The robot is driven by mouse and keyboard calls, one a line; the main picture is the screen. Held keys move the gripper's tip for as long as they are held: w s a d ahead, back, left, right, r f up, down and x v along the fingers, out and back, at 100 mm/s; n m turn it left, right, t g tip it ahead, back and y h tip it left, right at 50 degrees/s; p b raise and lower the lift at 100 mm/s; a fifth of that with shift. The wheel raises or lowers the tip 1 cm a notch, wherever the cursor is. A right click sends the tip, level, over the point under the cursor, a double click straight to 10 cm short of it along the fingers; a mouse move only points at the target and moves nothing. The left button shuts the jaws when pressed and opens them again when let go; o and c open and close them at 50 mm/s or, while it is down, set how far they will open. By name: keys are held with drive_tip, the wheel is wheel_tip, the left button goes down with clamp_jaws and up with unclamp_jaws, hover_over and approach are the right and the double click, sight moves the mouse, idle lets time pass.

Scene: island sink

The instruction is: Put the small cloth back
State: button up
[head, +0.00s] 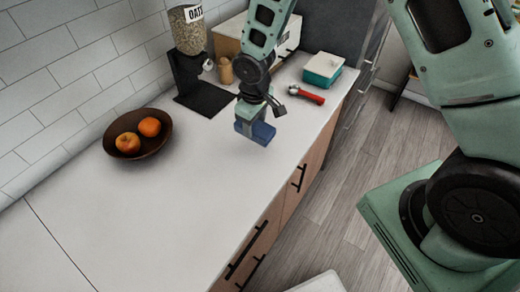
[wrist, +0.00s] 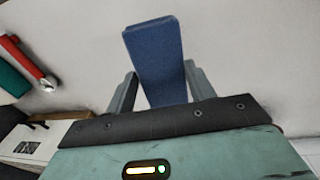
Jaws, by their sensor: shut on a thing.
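The small cloth is a folded, flat blue piece (head: 262,132). In the head view it is over the white countertop (head: 150,210), near the front edge. My gripper (head: 252,118) is shut on it, with the fingers pointing down toward the counter. In the wrist view the cloth (wrist: 155,50) stands out between my two grey fingers and past their tips. Its held end is hidden behind the gripper body. I cannot tell whether the cloth touches the counter.
A brown bowl (head: 111,151) with fruit stands at left. An oats dispenser (head: 188,45) and wooden shaker (head: 225,70) stand behind my gripper. A red-handled tool (head: 307,96) and teal-and-white box (head: 322,72) lie to the right. The front-left counter is clear.

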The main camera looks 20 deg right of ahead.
drive_tip(key=shift+s+d+r+g+p, duration=0.25)
drive_tip(key=shift+s+r+g, duration=0.15)
drive_tip(key=shift+r, duration=0.2)
drive_tip(key=shift+s+d+r+g+p, duration=0.1)
drive_tip(key=shift+s+d+r+g, duration=0.1)
drive_tip(key=shift+s+r+g, duration=0.3)
wheel_tip(320, 180, down, 10)
drive_tip(key=p, duration=0.3)
drive_tip(key=shift+w+r, duration=0.1)
drive_tip(key=o, duration=0.9)
drive_tip(key=shift+r, duration=0.15)
